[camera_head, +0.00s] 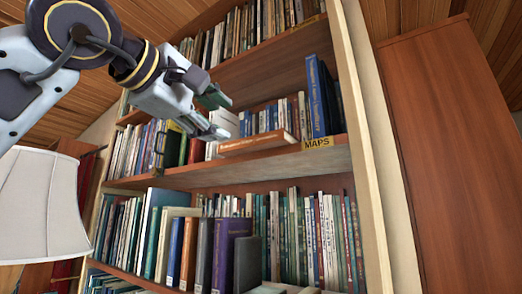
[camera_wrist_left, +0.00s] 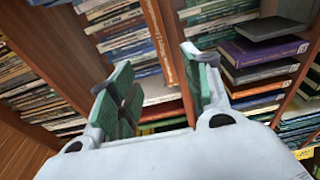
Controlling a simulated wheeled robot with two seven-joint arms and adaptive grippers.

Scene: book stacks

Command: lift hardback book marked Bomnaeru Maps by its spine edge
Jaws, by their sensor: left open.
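An orange-brown hardback (camera_head: 258,142) lies flat on the middle shelf, its spine at the shelf's front edge, left of the yellow MAPS label (camera_head: 318,142). The spine lettering is too small to read, so I cannot confirm the title. In the left wrist view the book's orange-brown spine (camera_wrist_left: 161,42) shows between my fingers. My left gripper (camera_head: 217,115) is open and empty, with green finger pads, just left of the book and apart from it. It also shows in the left wrist view (camera_wrist_left: 158,82). My right gripper is not in view.
Upright books fill the shelf below, including a purple one (camera_head: 228,250). A white lampshade (camera_head: 42,205) is at left. Open space lies above the flat book.

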